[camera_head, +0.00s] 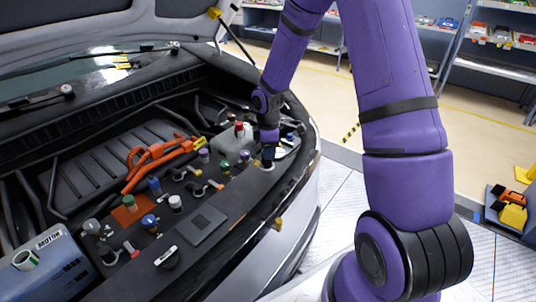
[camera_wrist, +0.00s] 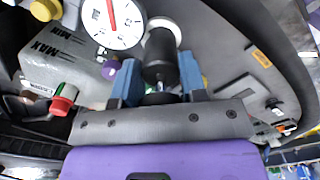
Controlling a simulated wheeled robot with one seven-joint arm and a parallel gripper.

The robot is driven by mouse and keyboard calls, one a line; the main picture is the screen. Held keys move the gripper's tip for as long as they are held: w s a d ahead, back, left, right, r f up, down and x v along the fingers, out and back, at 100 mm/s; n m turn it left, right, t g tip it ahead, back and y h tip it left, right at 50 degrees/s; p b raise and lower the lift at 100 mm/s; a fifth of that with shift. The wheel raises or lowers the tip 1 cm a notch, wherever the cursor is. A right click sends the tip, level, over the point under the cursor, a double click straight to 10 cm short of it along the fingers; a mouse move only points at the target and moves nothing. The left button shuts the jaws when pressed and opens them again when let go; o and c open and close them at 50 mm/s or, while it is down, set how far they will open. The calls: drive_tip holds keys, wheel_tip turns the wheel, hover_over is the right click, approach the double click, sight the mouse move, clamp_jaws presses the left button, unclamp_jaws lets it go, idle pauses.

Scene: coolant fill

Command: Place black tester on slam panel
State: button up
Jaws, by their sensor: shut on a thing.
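My gripper (camera_head: 268,152) is low over the front right part of the engine bay. In the wrist view its two blue fingers (camera_wrist: 159,82) are shut on the black tester (camera_wrist: 160,58), a dark cylinder. A white ring (camera_wrist: 165,24) shows at the cylinder's far end. A white dial with a red needle (camera_wrist: 112,22) is beside it; I cannot tell whether they are joined. The slam panel (camera_head: 228,198) is the dark strip along the car's front edge, just under and beside my gripper. I cannot tell whether the tester touches it.
A pale reservoir marked MAX (camera_wrist: 58,58) with a red cap (camera_wrist: 63,100) stands close to my gripper. Several coloured caps and fittings crowd the bay behind the panel. The raised hood (camera_head: 90,25) is above.

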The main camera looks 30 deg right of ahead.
drive_tip(key=shift+f, duration=1)
drive_tip(key=shift+f, duration=0.1)
drive_tip(key=o, duration=0.7)
drive_tip(key=shift+o, duration=0.2)
drive_tip(key=shift+a, duration=0.1)
